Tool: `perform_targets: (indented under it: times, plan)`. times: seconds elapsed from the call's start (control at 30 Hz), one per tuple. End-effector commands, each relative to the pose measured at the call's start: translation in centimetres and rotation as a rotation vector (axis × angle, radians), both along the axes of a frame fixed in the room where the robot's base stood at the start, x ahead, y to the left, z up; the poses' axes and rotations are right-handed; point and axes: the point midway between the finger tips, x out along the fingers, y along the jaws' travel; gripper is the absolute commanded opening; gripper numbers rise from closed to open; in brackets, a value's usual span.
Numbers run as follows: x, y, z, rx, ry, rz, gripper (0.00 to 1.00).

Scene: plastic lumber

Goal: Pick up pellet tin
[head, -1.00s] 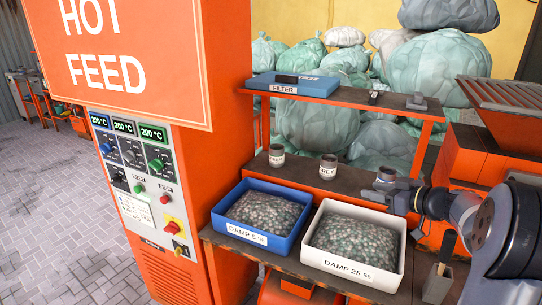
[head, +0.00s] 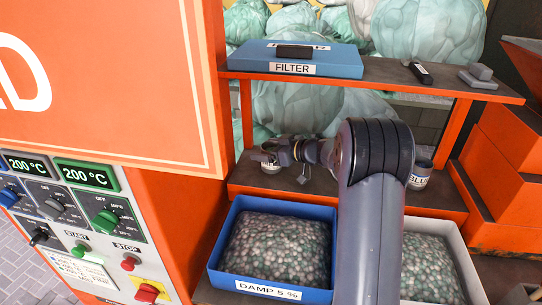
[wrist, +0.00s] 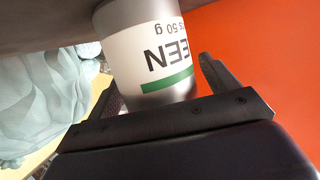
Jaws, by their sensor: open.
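A grey pellet tin (head: 271,168) with a white label stands at the left of the lower shelf in the head view, partly hidden by my gripper (head: 264,154). In the wrist view the tin (wrist: 148,55) appears upside down; its label has a green stripe and reads "EEN" and "50 g". My gripper (wrist: 157,80) is open, with one finger on each side of this tin. I cannot tell whether the fingers touch it. Another tin (head: 420,175), labelled "BLU", stands at the right of the shelf. My arm may hide a middle tin.
The blue "DAMP 5 %" bin (head: 218,258) and the white bin (head: 470,268), both full of pellets, stand in front of the shelf. The upper shelf (head: 400,82) carries a blue filter box (head: 345,60). The orange machine (head: 170,220) is close on the left.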

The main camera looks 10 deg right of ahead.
Motion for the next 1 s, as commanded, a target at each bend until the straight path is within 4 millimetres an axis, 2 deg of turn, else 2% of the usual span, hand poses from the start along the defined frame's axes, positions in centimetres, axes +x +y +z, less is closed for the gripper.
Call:
perform_targets:
  times: [0.3, 0.9, 1.0]
  plan:
    - [0.44, 0.39, -0.17, 0.0, -0.002, -0.002, 0.82]
    - [0.42, 0.38, -0.18, 0.0, 0.0, -0.001, 0.33]
    - [0.42, 0.38, -0.14, 0.0, -0.002, -0.001, 0.32]
